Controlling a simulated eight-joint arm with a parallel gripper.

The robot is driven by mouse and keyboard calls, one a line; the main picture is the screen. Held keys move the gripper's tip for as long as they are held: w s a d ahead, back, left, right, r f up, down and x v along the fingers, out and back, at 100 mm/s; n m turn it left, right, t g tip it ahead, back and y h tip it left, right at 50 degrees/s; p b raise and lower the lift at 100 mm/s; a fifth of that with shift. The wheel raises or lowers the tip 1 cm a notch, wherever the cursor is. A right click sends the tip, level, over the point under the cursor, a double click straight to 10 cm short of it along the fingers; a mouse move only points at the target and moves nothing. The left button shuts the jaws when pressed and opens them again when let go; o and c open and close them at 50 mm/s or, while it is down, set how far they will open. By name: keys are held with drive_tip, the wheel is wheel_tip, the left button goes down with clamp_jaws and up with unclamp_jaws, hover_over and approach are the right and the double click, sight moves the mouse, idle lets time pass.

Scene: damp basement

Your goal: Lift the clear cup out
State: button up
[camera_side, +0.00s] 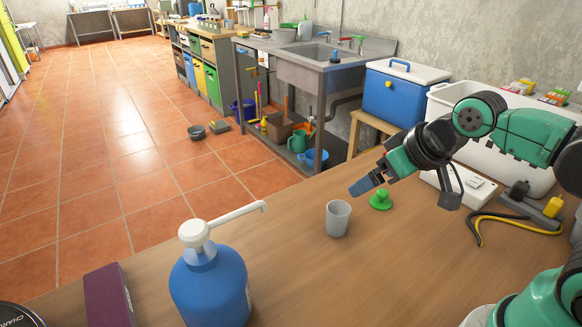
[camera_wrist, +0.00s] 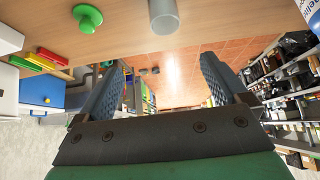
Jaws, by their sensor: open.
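The clear cup (camera_side: 338,219) looks greyish and translucent and stands upright on the wooden table. In the wrist view the cup (camera_wrist: 164,16) is at the top edge, partly cut off, beyond my fingertips. My gripper (camera_side: 362,186) is above the table, just right of and higher than the cup in the side view, and does not touch it. In the wrist view my gripper (camera_wrist: 163,64) has its two dark fingers wide apart with nothing between them.
A green knobbed object (camera_side: 381,200) stands close right of the cup. A blue pump bottle (camera_side: 210,285) and a dark purple box (camera_side: 109,296) stand at the near left. A white tub (camera_side: 450,106), white device (camera_side: 474,188) and cables are at right.

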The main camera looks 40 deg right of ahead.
drive_tip(key=n+g+y, duration=0.1)
drive_tip(key=n+g, duration=0.1)
drive_tip(key=n, duration=0.1)
approach(337, 211)
drive_tip(key=shift+w+a+f, duration=0.35)
drive_tip(key=shift+a+f, duration=0.3)
drive_tip(key=shift+w+a+f+n+g, duration=0.1)
drive_tip(key=shift+w+f+n+g, duration=0.1)
drive_tip(key=shift+f, duration=0.2)
drive_tip(key=shift+w+f+n+g, duration=0.1)
drive_tip(key=shift+f+g, duration=0.1)
drive_tip(key=shift+f, duration=0.15)
drive_tip(key=shift+x, duration=2.6)
drive_tip(key=shift+a, duration=0.1)
drive_tip(key=c, duration=1.3)
drive_tip(key=shift+r, duration=0.1)
